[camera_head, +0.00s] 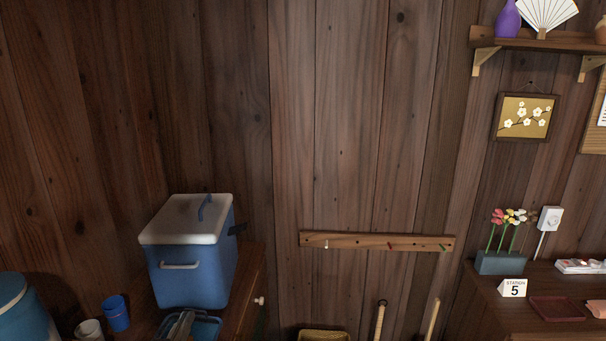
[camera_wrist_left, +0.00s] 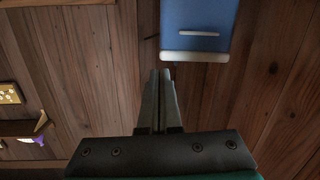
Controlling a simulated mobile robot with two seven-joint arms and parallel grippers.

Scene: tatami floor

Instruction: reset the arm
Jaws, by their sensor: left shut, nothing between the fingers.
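My left gripper (camera_wrist_left: 159,95) shows in the left wrist view, its two fingers together with nothing between them. Its tips lie apart from the blue cooler box with a white lid (camera_wrist_left: 197,27), which appears upside down just beyond them. I cannot make out the left gripper for sure in the head view. My right gripper is in neither view.
In the head view the blue cooler (camera_head: 190,275) stands on a wooden cabinet at lower left, near a blue cup (camera_head: 116,313) and a blue tray (camera_head: 207,328). A peg rail (camera_head: 350,242) and a shelf (camera_head: 540,42) are on the plank wall. A counter holds a flower planter (camera_head: 499,262).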

